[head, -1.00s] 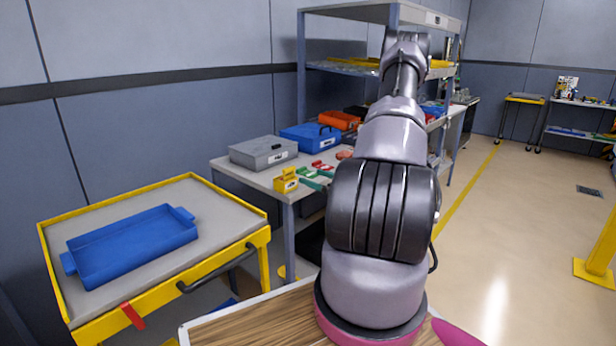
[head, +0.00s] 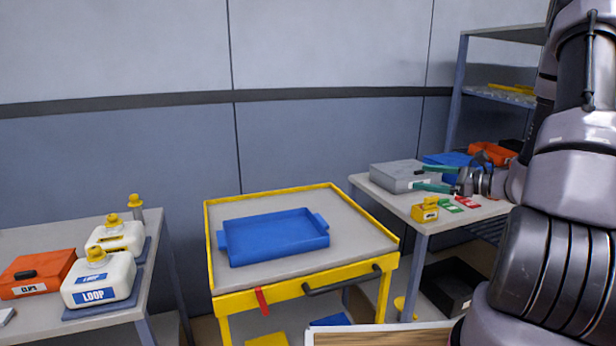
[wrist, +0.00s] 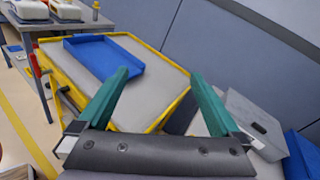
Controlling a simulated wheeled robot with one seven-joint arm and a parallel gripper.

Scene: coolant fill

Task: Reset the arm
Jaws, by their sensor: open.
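My gripper (head: 432,178) shows at the right of the head view, with its green fingers pointing left, in front of the grey case on the right bench. In the wrist view my gripper (wrist: 162,82) has its two green fingers wide apart with nothing between them. It is open and empty. Beyond the fingers in the wrist view lies the yellow-edged cart (wrist: 150,108) with a blue tray (wrist: 105,55). My arm fills the right side of the head view and hides part of the bench and shelf.
The cart (head: 270,276) with its blue tray (head: 275,237) stands mid-view. The left table holds two white LOOP jugs (head: 98,280) and an orange CLIPS box (head: 36,272). The right bench holds a grey case (head: 392,177), a blue case and small yellow, green and red items (head: 426,210).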

